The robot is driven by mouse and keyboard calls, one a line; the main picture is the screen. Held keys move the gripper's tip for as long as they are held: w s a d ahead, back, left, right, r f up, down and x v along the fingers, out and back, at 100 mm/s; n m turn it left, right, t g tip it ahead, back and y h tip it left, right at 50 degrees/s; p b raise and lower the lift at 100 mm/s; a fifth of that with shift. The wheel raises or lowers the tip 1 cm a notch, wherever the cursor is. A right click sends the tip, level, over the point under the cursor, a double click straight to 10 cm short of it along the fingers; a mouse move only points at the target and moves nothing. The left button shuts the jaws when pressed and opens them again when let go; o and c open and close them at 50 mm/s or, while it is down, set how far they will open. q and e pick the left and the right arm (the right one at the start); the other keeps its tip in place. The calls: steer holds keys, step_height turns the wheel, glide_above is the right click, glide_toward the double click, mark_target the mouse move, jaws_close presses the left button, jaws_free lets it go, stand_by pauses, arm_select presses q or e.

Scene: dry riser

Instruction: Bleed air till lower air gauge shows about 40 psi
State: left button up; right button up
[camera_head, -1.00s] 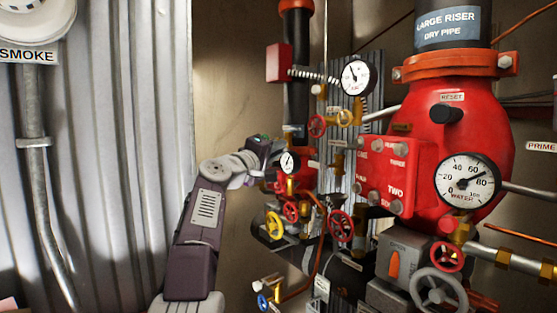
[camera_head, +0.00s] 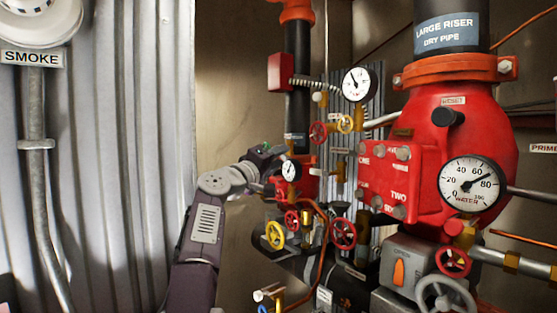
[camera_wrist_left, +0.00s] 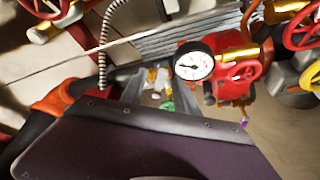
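The lower air gauge (camera_head: 291,170) is a small white dial on the smaller riser, just right of my left gripper; its reading is too small to tell. My right gripper is not in view.
A yellow handwheel (camera_head: 275,234) and red handwheels (camera_head: 343,233) sit below the gauge. The large red riser valve (camera_head: 455,130) stands right, its water gauge (camera_head: 472,184) between 60 and 80. Corrugated metal (camera_head: 120,150) covers the left wall.

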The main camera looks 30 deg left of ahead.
arm_select(q)
steer(key=shift+s+f+b, duration=0.15)
steer(key=shift+f+b, duration=0.1)
steer(key=shift+b, duration=0.05)
steer(key=b+v, duration=0.6)
steer(key=v, duration=0.2)
steer(key=shift+s, duration=0.35)
steer(key=shift+r, duration=0.15)
